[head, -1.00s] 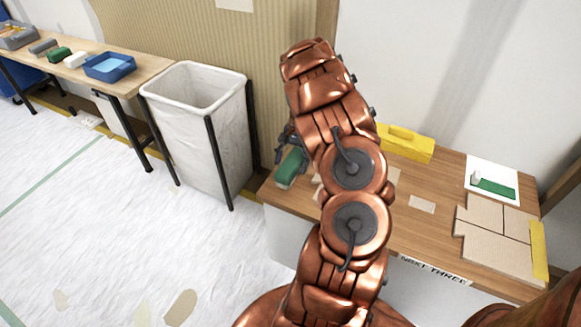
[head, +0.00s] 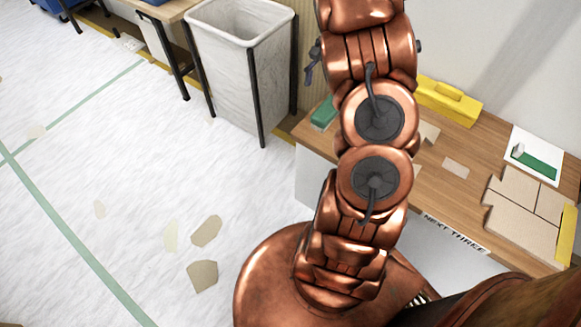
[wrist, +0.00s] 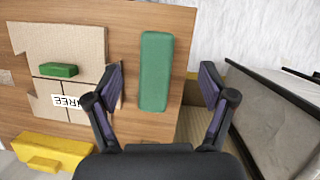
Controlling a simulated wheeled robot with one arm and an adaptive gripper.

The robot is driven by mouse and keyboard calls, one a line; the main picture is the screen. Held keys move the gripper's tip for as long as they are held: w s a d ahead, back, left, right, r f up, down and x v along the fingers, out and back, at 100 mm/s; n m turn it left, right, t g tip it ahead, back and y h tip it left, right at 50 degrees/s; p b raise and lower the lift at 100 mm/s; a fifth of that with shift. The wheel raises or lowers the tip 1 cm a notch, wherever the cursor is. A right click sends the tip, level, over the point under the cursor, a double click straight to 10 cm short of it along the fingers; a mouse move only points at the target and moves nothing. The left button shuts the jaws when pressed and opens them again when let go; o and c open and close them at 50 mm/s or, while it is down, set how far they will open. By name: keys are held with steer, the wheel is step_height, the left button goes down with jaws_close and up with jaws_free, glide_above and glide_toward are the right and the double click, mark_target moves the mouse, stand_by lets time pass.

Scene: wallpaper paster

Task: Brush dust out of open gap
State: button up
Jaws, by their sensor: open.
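A long green block (wrist: 155,70), seen from above, lies on the wooden table near its edge in the wrist view. Its green end also shows in the head view (head: 323,113), left of my arm. My gripper (wrist: 210,85) is open and empty, with its two fingers apart on either side of the green block, not visibly touching it. Tan board pieces (wrist: 62,45) with dark seams lie to the left in the wrist view. A small green block (wrist: 59,70) sits on them. My arm hides much of the table in the head view.
A white card (head: 533,155) and fitted tan boards (head: 525,205) lie on the right. A white bin (head: 235,60) stands left of the table. Tan scraps (head: 205,231) lie on the open floor.

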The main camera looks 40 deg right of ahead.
steer(key=s+a+r+n+h, duration=0.1)
steer(key=s+a+r+n, duration=0.3)
steer(key=a, duration=0.5)
steer(key=s+a+r+n+h, duration=0.1)
steer(key=s+a+r, duration=0.35)
steer(key=a, duration=0.45)
steer(key=s+a+n+h, duration=0.1)
steer(key=s+a+n, duration=0.7)
steer(key=s+a, duration=0.3)
steer(key=s, duration=0.3)
steer(key=shift+a+r, duration=0.25)
steer(key=shift+a, duration=0.05)
steer(key=shift+s, duration=0.1)
step_height(320, 180, up, 24)
steer(key=s+p, duration=0.1)
steer(key=p, duration=2.2)
steer(key=shift+s+r, duration=0.25)
